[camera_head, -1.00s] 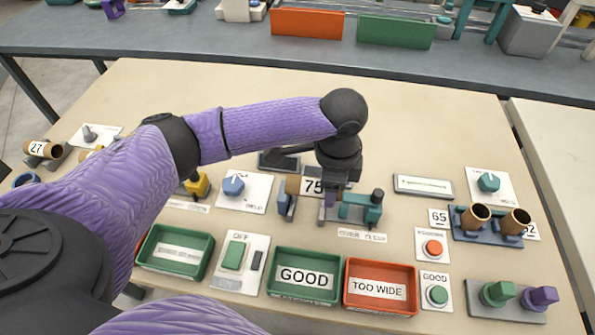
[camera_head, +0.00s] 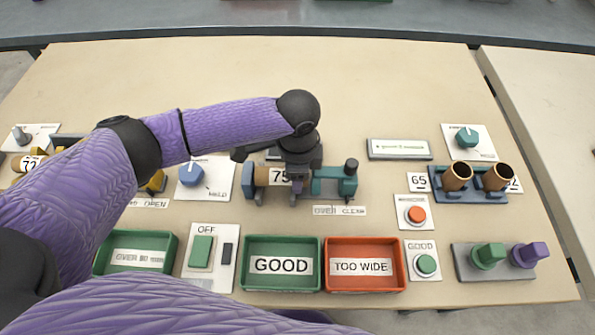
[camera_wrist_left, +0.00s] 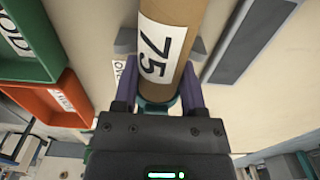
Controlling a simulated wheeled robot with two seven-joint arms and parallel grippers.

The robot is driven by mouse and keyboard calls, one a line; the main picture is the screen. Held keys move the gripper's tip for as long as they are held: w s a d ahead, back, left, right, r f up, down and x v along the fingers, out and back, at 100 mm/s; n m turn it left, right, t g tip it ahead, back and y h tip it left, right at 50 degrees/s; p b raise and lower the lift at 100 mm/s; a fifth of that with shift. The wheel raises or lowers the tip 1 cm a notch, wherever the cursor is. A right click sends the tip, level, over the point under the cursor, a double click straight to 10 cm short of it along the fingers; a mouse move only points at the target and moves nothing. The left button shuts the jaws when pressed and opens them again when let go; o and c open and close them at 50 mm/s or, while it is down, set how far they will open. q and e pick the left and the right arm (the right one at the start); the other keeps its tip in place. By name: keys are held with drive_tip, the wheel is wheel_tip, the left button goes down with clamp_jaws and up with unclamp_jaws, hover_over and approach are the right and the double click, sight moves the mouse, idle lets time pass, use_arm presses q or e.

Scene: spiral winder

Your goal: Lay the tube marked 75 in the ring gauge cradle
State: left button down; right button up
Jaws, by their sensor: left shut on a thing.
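The tube marked 75 (camera_head: 261,176) is brown with a white label, lying level at the middle of the bench. My left gripper (camera_head: 298,188) is shut on it from above, near the label. In the left wrist view the tube (camera_wrist_left: 172,14) runs between the purple fingers (camera_wrist_left: 160,90). The ring gauge cradle (camera_head: 249,181) has a blue end piece at the tube's left end and a teal part (camera_head: 327,182) to the right. Grey cradle supports (camera_wrist_left: 126,41) show on both sides of the tube; I cannot tell whether it rests on them. My right gripper is out of view.
A green GOOD tray (camera_head: 281,240) and an orange TOO WIDE tray (camera_head: 363,242) stand in front of the cradle. A blue dial (camera_head: 191,174) is left. A rack (camera_head: 470,196) with two tubes and buttons are right.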

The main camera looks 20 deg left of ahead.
use_arm(q)
drive_tip(key=shift+s+f, duration=0.3)
drive_tip(key=shift+f, duration=0.3)
drive_tip(key=shift+c, duration=2.2)
unclamp_jaws()
drive_tip(key=shift+f, duration=0.15)
wheel_tip(320, 180, up, 14)
drive_tip(key=p, duration=0.4)
drive_tip(key=shift+w+f, duration=0.2)
drive_tip(key=shift+w, duration=0.1)
